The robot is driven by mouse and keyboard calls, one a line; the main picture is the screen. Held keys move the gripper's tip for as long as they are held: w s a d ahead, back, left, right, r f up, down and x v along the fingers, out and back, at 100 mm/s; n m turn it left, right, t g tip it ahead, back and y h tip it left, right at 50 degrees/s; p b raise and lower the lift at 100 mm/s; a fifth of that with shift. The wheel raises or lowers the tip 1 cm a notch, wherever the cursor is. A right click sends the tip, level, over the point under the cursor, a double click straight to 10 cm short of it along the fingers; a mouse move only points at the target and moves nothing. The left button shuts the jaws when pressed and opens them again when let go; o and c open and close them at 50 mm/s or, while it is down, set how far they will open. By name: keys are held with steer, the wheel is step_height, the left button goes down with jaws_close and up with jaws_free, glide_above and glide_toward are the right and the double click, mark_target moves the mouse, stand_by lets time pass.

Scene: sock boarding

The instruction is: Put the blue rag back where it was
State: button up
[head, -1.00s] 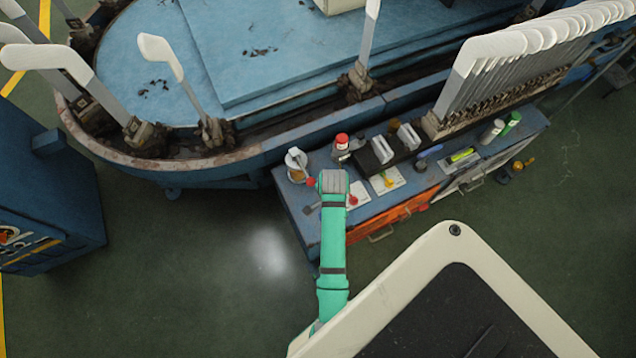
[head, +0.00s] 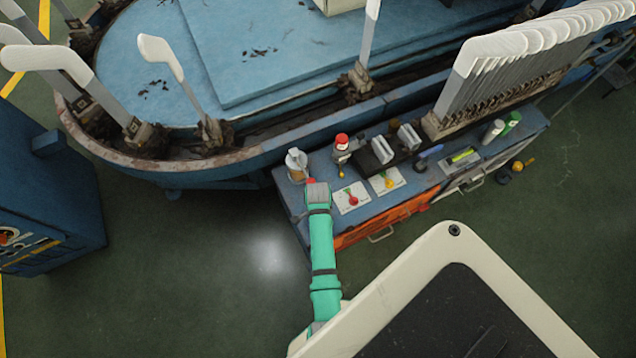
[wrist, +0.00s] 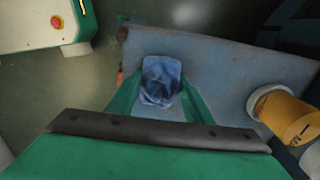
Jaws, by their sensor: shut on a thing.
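The blue rag (wrist: 160,82) shows in the wrist view as a crumpled, darker blue cloth between the green fingers of my gripper (wrist: 160,92). My gripper is shut on it, above the left end of the blue workbench top (wrist: 225,65). In the head view, the end of my arm covers the rag and the fingers. The workbench (head: 420,185) stands in front of the large blue machine. I cannot tell from these frames whether the rag touches the bench top.
A yellow-orange container (wrist: 287,117) stands close to the right of my gripper in the wrist view. Two white cards (head: 351,198) lie to the right of my arm. A red-capped bottle (head: 342,142) and several tools stand farther along. Open floor lies left of the bench.

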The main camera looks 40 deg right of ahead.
steer(key=shift+f, duration=0.1)
steer(key=o, duration=1)
step_height(320, 180, up, 12)
steer(key=shift+r, duration=0.1)
